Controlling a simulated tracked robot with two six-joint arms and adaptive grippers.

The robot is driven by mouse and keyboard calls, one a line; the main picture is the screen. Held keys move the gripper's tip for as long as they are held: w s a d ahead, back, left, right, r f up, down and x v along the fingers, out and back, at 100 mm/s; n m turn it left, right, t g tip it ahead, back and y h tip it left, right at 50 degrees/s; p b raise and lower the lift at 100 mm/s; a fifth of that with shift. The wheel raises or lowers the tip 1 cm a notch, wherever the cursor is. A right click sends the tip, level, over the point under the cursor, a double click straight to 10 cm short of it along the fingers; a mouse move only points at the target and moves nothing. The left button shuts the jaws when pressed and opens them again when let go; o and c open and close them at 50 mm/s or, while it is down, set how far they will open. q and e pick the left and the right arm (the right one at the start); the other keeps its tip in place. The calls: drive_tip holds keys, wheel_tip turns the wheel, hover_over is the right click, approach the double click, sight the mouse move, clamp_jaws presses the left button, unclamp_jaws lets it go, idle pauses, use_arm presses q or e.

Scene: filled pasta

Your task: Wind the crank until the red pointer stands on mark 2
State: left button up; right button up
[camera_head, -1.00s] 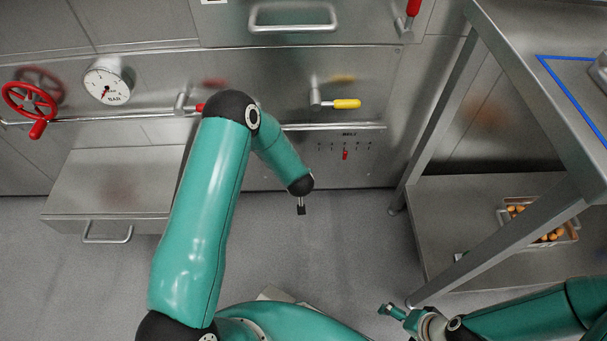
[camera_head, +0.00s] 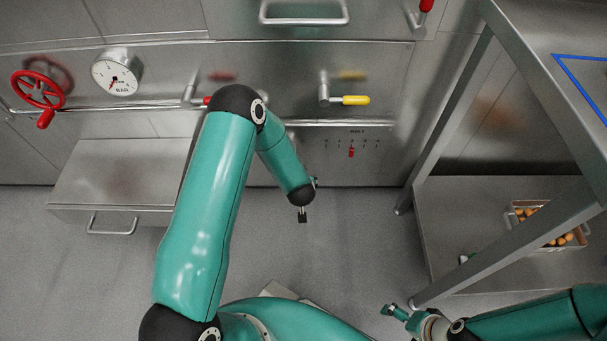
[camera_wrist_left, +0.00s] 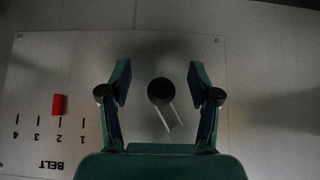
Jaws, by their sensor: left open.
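The BELT panel carries a row of marks, upside down in the left wrist view, with a red pointer (camera_wrist_left: 59,104) in line with mark 2. The pointer (camera_head: 351,152) stands at the middle mark in the head view. The crank shows in the left wrist view as a dark round knob (camera_wrist_left: 160,91) with a pale arm. My left gripper (camera_wrist_left: 158,76) is open, its fingers either side of the knob with gaps on both sides. My right gripper (camera_head: 394,312) hangs low at right, too small to read.
Left on the wall are a red handwheel (camera_head: 37,90) and a gauge (camera_head: 117,74). A yellow-handled valve (camera_head: 354,100) sits above the panel. A drawer (camera_head: 118,180) juts out at left. A steel table (camera_head: 500,190) with a food tray (camera_head: 585,233) stands at right.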

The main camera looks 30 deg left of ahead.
use_arm(q)
drive_tip(key=s+d, duration=0.2)
drive_tip(key=s, duration=0.1)
drive_tip(key=s+d, duration=0.1)
drive_tip(key=s, duration=0.1)
idle(0.5)
drive_tip(key=s+d+r+m+g+h, duration=0.2)
drive_tip(key=s+d+m+g+h, duration=0.35)
drive_tip(key=s+d, duration=1.15)
wheel_tip(320, 180, up, 31)
drive_tip(key=s+a+n+h+p, duration=0.1)
drive_tip(key=a+h+p, duration=0.1)
drive_tip(key=p, duration=2.9)
drive_tip(key=shift+h+p, duration=0.35)
drive_tip(key=shift+p, duration=0.05)
drive_tip(key=shift+g, duration=0.25)
